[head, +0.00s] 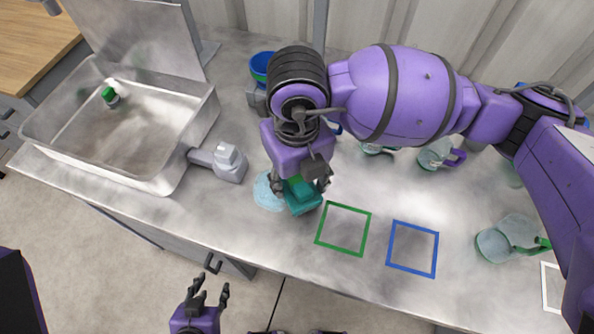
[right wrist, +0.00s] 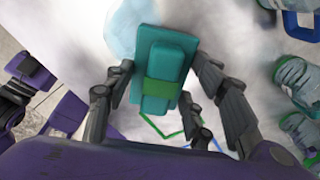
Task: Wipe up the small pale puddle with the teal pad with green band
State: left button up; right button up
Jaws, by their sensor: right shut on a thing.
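The teal pad with green band (head: 303,197) is at the front middle of the metal counter, under my right gripper (head: 306,186). In the right wrist view the pad (right wrist: 170,58) sits between the fingers of my right gripper (right wrist: 166,88), which is shut on its raised grip. The small pale puddle (head: 268,192) lies just left of the pad, partly hidden by the pad and gripper. It also shows beyond the pad in the right wrist view (right wrist: 122,35). My left gripper (head: 208,292) is open and empty, low in front of the counter.
A metal basin (head: 165,185) with a green-capped item (head: 110,96) stands at left, beside a grey fixture (head: 228,162). Green (head: 343,230) and blue (head: 412,249) square outlines lie to the right. A clear mug (head: 495,243) is at far right. A blue container (head: 262,66) stands behind.

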pick_arm(q)
jog(key=shift+w+r, duration=0.15)
dwell(0.3)
pick_arm(e)
jog(key=shift+f, duration=0.2)
pick_arm(q)
jog(key=shift+s+f, duration=0.45)
jog(key=shift+f, duration=0.05)
pick_arm(e)
jog(key=shift+f, duration=0.1)
pick_arm(q)
jog(key=shift+s+f+b, duration=0.2)
jog(key=shift+f+b, duration=0.05)
jog(key=shift+b, duration=0.15)
pick_arm(e)
jog(key=shift+f, duration=0.7)
